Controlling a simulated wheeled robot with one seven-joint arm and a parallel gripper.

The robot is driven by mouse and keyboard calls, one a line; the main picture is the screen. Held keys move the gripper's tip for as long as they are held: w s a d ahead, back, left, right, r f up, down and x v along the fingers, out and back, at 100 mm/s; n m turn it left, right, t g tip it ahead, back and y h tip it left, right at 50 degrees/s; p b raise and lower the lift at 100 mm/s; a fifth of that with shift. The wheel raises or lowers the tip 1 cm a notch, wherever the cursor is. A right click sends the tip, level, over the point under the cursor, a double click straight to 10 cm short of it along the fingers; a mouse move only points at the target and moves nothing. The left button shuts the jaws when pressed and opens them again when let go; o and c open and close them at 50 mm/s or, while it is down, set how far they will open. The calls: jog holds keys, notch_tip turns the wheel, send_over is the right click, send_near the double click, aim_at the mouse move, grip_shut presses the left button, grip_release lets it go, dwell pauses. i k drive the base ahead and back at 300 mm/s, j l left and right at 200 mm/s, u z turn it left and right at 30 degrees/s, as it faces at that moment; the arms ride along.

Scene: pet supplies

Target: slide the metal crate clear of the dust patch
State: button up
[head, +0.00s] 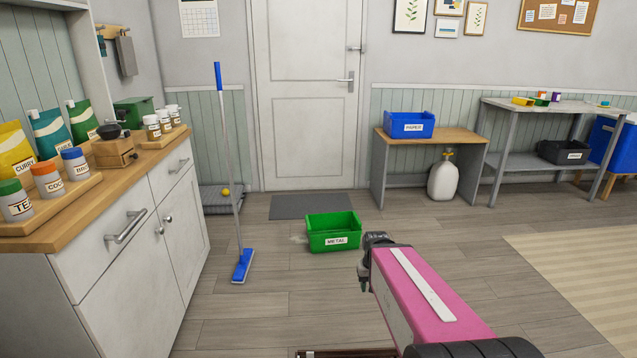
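The metal crate (321,243) is a green open bin with a white "METAL" label. It stands upright on the grey plank floor, and its inside looks empty. A faint pale smudge (297,239), which looks like the dust patch, shows on the floor at the crate's left side. I cannot tell how far it runs under the crate. My gripper (364,284) is at the end of my pink arm, in front of and to the right of the crate in the picture, apparently apart from it. Its fingers are small and dark, and their opening is unclear.
A blue-headed broom (242,265) stands upright left of the crate, near white cabinets (120,265). A grey doormat (311,206) lies behind the crate. A wooden bench (455,136) with a blue bin (409,131) stands back right. Floor right of the crate is open.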

aim_at(341, 231)
jog(key=i+u, duration=0.1)
jog(key=i, duration=0.55)
jog(key=i+j+z, duration=0.3)
jog(key=i, duration=0.15)
jog(key=i+j+z, duration=0.55)
jog(key=i+j, duration=0.15)
jog(key=j, duration=0.2)
jog(key=i+j+z, duration=0.3)
jog(key=j, duration=0.25)
